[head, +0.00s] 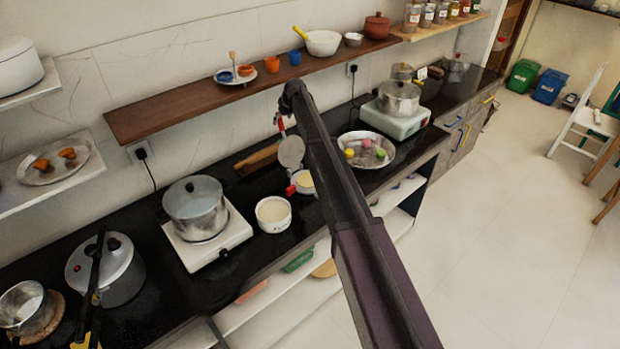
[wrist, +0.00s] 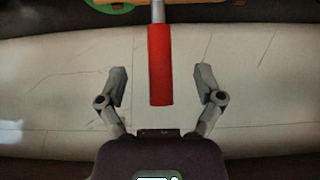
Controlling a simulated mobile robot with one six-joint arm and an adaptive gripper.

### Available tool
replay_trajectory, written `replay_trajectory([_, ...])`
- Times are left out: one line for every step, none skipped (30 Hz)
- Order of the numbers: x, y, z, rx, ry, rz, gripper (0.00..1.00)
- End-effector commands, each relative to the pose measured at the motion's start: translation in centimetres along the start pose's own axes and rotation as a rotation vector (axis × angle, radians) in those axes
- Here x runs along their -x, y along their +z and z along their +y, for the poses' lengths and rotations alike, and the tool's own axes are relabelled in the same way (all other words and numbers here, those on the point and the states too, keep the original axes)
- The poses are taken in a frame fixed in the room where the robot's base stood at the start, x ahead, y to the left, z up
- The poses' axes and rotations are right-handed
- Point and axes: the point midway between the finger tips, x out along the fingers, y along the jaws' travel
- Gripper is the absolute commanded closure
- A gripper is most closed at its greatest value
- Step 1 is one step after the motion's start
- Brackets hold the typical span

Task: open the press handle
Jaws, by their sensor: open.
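The press handle (wrist: 160,62) is a red grip on a grey metal rod. In the wrist view it points down the picture between the two fingers of my gripper (wrist: 161,82). My gripper is open, with a gap on each side of the red grip. In the head view a bit of the red handle (head: 281,123) shows just left of my arm, above the round grey plate (head: 291,152) of the press. My arm hides part of the press and my fingers there.
A white bowl (head: 273,214) stands on the black counter in front of the press. A pot (head: 195,208) on a stove is to the left. A steel tray (head: 379,158) with coloured items is to the right. A brown wall shelf (head: 190,104) runs behind.

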Motion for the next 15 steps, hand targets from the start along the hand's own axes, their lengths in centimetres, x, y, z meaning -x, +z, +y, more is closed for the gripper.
replay_trajectory([0.0, 0.01, 0.0, 0.0, 0.0, 0.0, 0.14])
replay_trajectory([0.0, 0.01, 0.0, 0.0, 0.0, 0.0, 0.14])
replay_trajectory([0.0, 0.01, 0.0, 0.0, 0.0, 0.0, 0.14])
replay_trajectory([0.0, 0.01, 0.0, 0.0, 0.0, 0.0, 0.14])
replay_trajectory([0.0, 0.01, 0.01, 0.0, 0.0, 0.0, 0.14])
replay_trajectory([0.0, 0.01, 0.0, 0.0, 0.0, 0.0, 0.14])
replay_trajectory([0.01, 0.01, 0.0, 0.0, 0.0, 0.0, 0.14])
replay_trajectory([0.02, 0.01, 0.0, 0.0, 0.0, 0.0, 0.14])
replay_trajectory([0.06, 0.0, 0.0, 0.0, 0.0, 0.0, 0.14])
replay_trajectory([0.12, 0.0, 0.0, 0.0, 0.0, 0.0, 0.14])
replay_trajectory([0.2, -0.01, 0.0, 0.0, 0.0, 0.0, 0.14])
replay_trajectory([0.33, -0.02, 0.0, 0.0, 0.0, 0.0, 0.14])
replay_trajectory([0.46, -0.03, -0.01, 0.0, 0.0, 0.0, 0.14])
replay_trajectory([0.61, -0.04, -0.01, 0.0, 0.0, 0.0, 0.14])
replay_trajectory([0.83, -0.05, -0.01, 0.0, 0.0, 0.0, 0.14])
